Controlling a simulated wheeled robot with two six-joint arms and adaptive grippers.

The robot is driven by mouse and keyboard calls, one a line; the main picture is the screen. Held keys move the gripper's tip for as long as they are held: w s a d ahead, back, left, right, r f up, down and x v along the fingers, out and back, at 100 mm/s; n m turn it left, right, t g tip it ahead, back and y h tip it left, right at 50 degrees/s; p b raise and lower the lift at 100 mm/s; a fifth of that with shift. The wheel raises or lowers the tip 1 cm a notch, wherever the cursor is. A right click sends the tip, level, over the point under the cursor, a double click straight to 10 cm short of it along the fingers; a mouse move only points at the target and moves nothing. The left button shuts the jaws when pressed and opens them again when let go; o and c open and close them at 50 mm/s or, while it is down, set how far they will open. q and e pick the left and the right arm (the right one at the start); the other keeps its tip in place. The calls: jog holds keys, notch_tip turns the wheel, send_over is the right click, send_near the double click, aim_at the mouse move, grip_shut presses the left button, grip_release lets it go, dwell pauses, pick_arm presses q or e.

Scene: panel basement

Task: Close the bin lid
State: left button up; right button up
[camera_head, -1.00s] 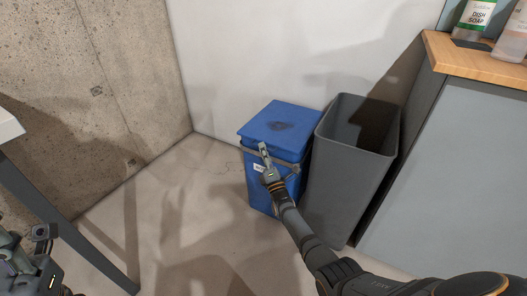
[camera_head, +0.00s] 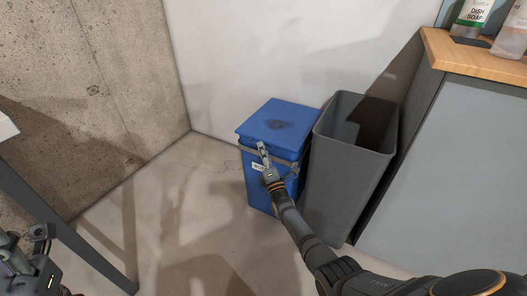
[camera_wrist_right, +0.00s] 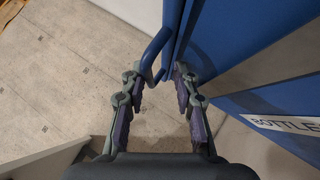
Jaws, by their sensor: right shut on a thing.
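The blue bin (camera_head: 258,189) stands on the floor against the white wall. My right gripper (camera_head: 262,147) is at the lid's front edge.
An open grey bin (camera_head: 348,170) stands close on the right of the blue bin. Beyond it is a grey cabinet (camera_head: 450,170) with a wooden top (camera_head: 470,59) holding bottles. A table leg (camera_head: 65,232) stands at the left. The floor (camera_head: 180,200) left of the blue bin is clear.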

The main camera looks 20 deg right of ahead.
jog(key=v, duration=1.2)
jog(key=shift+r, duration=0.1)
